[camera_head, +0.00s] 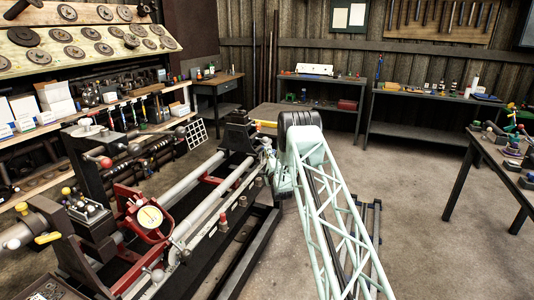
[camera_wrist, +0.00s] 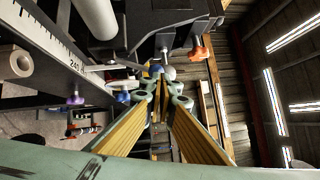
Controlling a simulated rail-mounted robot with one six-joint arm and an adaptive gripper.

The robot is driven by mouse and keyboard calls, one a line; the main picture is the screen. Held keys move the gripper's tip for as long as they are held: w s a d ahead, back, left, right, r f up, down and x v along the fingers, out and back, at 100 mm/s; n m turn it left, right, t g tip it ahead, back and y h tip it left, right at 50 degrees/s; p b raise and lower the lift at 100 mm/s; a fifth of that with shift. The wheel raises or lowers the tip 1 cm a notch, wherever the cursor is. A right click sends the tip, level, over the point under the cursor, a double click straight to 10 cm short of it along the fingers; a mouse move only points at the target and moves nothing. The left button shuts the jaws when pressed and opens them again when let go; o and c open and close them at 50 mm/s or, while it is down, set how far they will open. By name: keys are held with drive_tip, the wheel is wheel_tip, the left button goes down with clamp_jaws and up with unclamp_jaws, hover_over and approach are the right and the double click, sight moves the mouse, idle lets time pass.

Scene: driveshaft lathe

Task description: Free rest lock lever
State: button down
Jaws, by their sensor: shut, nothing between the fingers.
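My gripper (camera_wrist: 161,84) is in the middle of the wrist view, its yellow-sided fingers closed together and holding nothing. A grey ball knob (camera_wrist: 168,73) shows just beyond the fingertips; I cannot tell whether they touch it. A pale lever-like bar (camera_wrist: 118,68) runs from the left towards the fingertips. An orange knob (camera_wrist: 197,51) on a dark bracket is a little up and right, apart from the fingers. I cannot tell for sure which of these is the rest lock lever. In the head view my arm reaches to the black block (camera_head: 240,132) at the lathe's far end, and largely hides my gripper.
A scale bar (camera_wrist: 62,60) and a thick pale shaft (camera_wrist: 95,18) are close by in the wrist view. Open floor (camera_head: 415,190) is on the right.

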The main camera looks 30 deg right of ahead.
drive_tip(key=d+v, duration=0.2)
drive_tip(key=v, duration=1)
drive_tip(key=shift+s+f+p, duration=0.3)
drive_tip(key=shift+s+p, duration=0.1)
drive_tip(key=shift+s, duration=0.35)
drive_tip(key=shift+d, duration=0.1)
drive_tip(key=shift+r, duration=0.15)
